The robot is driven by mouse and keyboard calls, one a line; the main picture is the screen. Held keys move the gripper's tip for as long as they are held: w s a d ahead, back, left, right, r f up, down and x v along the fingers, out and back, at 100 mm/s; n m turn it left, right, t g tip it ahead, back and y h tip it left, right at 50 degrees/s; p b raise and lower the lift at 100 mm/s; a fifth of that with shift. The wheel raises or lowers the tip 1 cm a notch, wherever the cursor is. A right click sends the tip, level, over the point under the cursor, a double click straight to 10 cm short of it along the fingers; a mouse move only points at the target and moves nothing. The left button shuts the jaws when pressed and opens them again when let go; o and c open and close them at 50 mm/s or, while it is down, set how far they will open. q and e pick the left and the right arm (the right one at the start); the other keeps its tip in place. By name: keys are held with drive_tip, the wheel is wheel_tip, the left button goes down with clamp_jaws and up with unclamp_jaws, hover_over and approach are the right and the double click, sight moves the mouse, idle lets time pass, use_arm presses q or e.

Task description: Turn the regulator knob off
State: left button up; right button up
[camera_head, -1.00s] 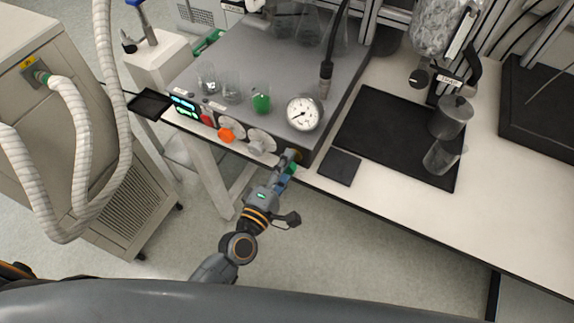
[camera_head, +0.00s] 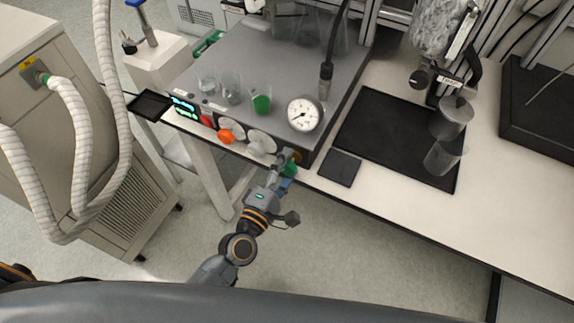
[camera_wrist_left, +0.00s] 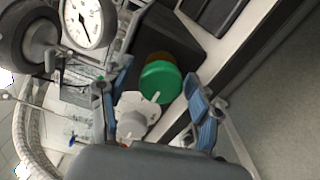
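The green regulator knob (camera_head: 290,170) sits on a brass fitting at the right front corner of the grey reactor unit (camera_head: 262,75). In the left wrist view the green knob (camera_wrist_left: 160,82) is round and lies ahead, between the lines of my fingers. My left gripper (camera_head: 286,168) is at this corner, in front of the knob and partly covering it. In the wrist view my left gripper (camera_wrist_left: 156,98) is open, with one blue-padded finger on each side of the knob. I cannot tell whether either finger touches it. My right gripper is not in view.
A pressure gauge (camera_head: 304,114), a white dial (camera_head: 262,141) and an orange knob (camera_head: 226,136) are close by on the unit. The floor in front is clear.

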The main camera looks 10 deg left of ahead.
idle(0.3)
use_arm(q)
drive_tip(key=m+p, duration=0.1)
drive_tip(key=m, duration=0.3)
drive_tip(key=shift+r, duration=0.1)
drive_tip(key=m+p, duration=0.1)
drive_tip(key=m, duration=1.7)
drive_tip(key=shift+d, duration=0.1)
drive_tip(key=b+v, duration=0.3)
drive_tip(key=v, duration=1.1)
drive_tip(key=s+a+f+g+y+b, duration=0.1)
drive_tip(key=a+f+g, duration=0.1)
drive_tip(key=f, duration=1.2)
drive_tip(key=s+a+f+g+y+b, duration=0.1)
drive_tip(key=s+a+f+g, duration=0.1)
drive_tip(key=f, duration=1.3)
drive_tip(key=shift+s+a+g, duration=0.15)
drive_tip(key=shift+a+g, duration=0.3)
drive_tip(key=shift+g, duration=0.75)
